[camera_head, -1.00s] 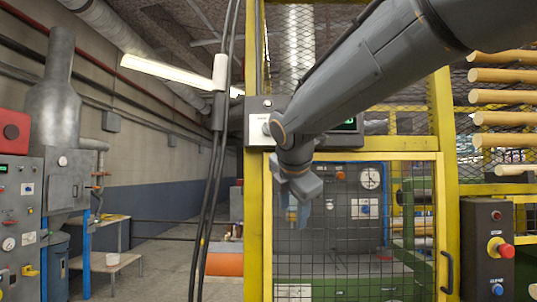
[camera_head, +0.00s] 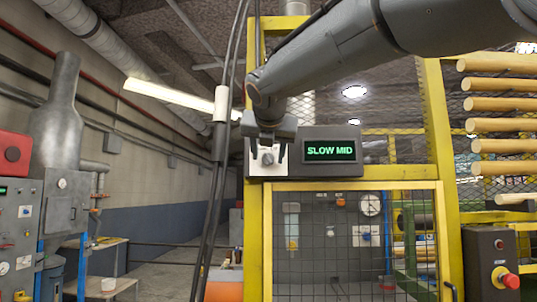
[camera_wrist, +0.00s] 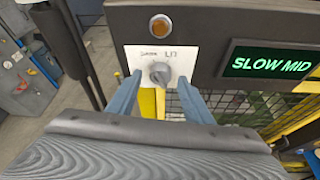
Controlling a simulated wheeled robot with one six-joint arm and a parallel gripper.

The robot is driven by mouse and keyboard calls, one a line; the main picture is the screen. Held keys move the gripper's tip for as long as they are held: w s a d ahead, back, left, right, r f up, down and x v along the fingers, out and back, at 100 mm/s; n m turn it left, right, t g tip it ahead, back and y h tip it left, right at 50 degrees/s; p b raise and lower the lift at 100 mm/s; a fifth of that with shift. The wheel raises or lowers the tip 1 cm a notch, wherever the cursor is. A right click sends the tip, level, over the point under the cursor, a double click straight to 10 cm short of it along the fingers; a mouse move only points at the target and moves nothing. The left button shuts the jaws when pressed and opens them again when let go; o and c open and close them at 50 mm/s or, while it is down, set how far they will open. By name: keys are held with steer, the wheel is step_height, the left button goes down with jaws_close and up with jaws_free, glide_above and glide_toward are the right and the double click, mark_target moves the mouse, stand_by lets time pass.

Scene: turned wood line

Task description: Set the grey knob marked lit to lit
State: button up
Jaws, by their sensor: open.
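The grey knob (camera_wrist: 159,73) sits on a white plate (camera_wrist: 135,56) whose marks include a small dark one at left and "LIT" at right. The knob (camera_head: 266,156) also shows between my fingertips in the head view. The plate is on a dark panel (camera_head: 349,136) whose green display (camera_head: 330,150) reads "SLOW MID". My gripper (camera_wrist: 157,92) is open in front of the plate, one finger on each side of the knob. I cannot tell whether the fingers touch it. The knob's pointer appears to be near upright, but its exact setting is hard to read.
An orange button or lamp (camera_wrist: 160,26) is above the plate. A yellow-framed mesh gate (camera_head: 350,245) lies below the panel. Black cables (camera_head: 215,165) hang at left of the panel. A red stop button (camera_head: 507,278) is on a box at right.

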steer(key=shift+w+f, duration=0.2)
steer(key=shift+w, duration=0.3)
steer(key=c, duration=1.1)
steer(key=shift+o, duration=0.2)
